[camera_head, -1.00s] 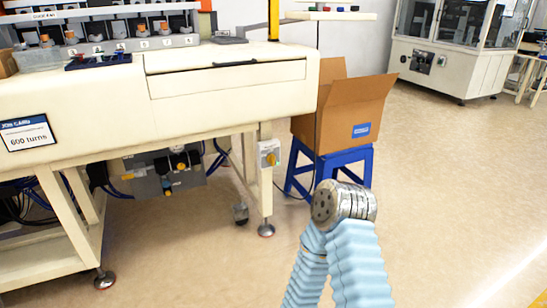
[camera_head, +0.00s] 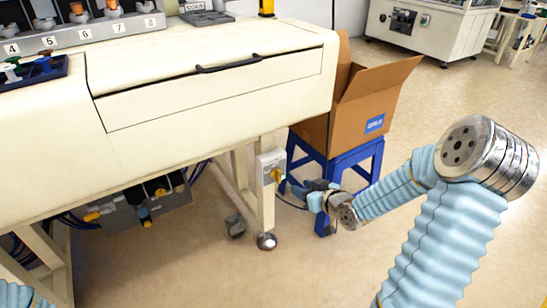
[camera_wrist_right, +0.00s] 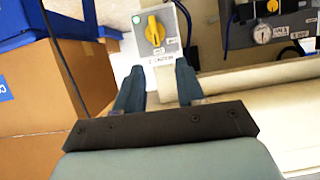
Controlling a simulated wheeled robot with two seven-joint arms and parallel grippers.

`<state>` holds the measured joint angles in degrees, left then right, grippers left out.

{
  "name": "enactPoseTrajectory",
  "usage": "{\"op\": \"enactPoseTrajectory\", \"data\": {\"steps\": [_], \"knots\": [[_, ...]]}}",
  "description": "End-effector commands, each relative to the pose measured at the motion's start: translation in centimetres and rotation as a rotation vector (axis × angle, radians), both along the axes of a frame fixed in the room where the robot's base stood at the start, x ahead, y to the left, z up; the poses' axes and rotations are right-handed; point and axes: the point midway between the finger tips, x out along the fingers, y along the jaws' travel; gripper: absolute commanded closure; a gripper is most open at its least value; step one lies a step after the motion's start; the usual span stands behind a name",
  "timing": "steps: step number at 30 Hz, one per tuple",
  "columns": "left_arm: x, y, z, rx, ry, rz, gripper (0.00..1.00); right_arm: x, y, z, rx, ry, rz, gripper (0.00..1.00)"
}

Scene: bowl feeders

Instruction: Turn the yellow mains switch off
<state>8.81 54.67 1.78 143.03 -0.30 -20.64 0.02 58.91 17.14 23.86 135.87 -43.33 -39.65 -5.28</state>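The yellow mains switch (camera_head: 277,175) is a rotary knob on a grey box (camera_head: 266,163) fixed to the bench leg. In the right wrist view the yellow knob (camera_wrist_right: 155,30) lies just beyond the fingertips, with a label below it. My right gripper (camera_head: 296,189) is in front of the switch, close to it. In the right wrist view its two fingers (camera_wrist_right: 158,75) are spread apart with nothing between them. The knob looks apart from the fingers. My left gripper is not in view; only part of my left arm shows at the lower left.
A cardboard box (camera_head: 362,100) on a blue stool (camera_head: 340,170) stands right of the switch, close to my right gripper. The cream bench (camera_head: 200,100) overhangs the switch. A grey unit with a gauge and valves (camera_head: 135,205) hangs under the bench. Open floor lies in front.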

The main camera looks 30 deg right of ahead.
Motion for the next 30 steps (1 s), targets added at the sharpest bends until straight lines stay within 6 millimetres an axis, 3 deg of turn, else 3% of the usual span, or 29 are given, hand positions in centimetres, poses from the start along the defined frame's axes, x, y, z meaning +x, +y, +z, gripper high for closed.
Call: {"op": "enactPoseTrajectory", "data": {"steps": [3, 8, 21, 30], "knots": [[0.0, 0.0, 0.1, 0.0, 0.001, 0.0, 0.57, 0.1, -0.7, 0.8, -0.025, -0.019, -0.001, 0.62], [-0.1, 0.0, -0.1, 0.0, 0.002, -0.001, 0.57, 1.8, -0.5, 0.0, -0.025, -0.021, 0.003, 0.62], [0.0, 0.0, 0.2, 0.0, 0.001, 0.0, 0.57, 10.5, 0.3, -3.6, -0.023, -0.019, 0.001, 0.62], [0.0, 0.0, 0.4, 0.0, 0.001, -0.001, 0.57, 12.6, 0.4, -4.5, -0.025, -0.018, 0.0, 0.62]]}}
